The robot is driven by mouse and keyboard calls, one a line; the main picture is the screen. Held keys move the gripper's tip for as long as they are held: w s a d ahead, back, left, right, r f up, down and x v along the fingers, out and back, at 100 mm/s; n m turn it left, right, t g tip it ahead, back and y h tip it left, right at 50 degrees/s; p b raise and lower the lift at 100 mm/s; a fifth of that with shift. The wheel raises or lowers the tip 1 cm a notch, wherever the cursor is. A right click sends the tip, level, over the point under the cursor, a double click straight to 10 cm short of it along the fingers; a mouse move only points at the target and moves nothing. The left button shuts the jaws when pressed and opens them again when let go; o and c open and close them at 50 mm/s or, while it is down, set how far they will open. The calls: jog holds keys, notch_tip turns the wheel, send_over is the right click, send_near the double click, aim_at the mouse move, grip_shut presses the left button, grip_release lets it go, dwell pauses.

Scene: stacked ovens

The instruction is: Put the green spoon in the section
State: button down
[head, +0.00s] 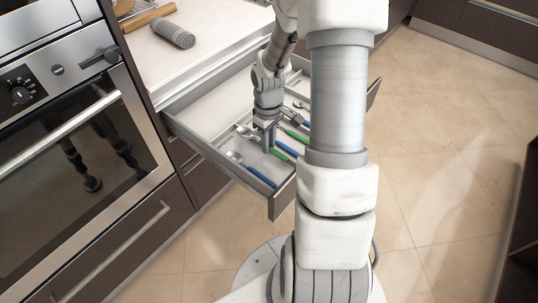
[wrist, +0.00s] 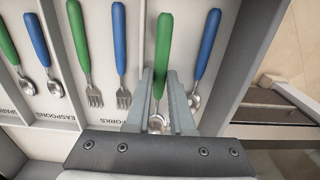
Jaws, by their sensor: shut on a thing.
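The green spoon (wrist: 162,50) has a green handle and a metal bowl. In the wrist view it lies between the fingers of my gripper (wrist: 160,95), which is shut on it near the neck. It is over the rightmost visible section (wrist: 230,88) of the drawer, right of a divider, with a blue-handled spoon (wrist: 207,45) beside it. Whether it touches the section floor cannot be told. In the head view my gripper (head: 266,138) points down into the open drawer (head: 205,143); the held spoon is partly hidden there.
Left of the divider, the forks section holds a green fork (wrist: 78,35) and a blue fork (wrist: 119,40). The teaspoons section holds a blue teaspoon (wrist: 38,40); another green spoon (wrist: 8,45) is farther left. An oven (head: 75,140) and counter (head: 215,30) flank the drawer.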

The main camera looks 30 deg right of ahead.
aim_at(269, 161)
jog(key=shift+s+a+f, duration=0.1)
jog(key=shift+s+f, duration=0.2)
jog(key=shift+f, duration=0.15)
jog(key=shift+f+b, duration=0.7)
jog(key=shift+f, duration=1.05)
jog(key=shift+f, duration=0.1)
jog(key=c, duration=1.1)
grip_release()
jog(key=shift+o, duration=0.2)
notch_tip(269, 161, up, 12)
jog(key=p, duration=0.3)
jog(key=shift+p, duration=0.3)
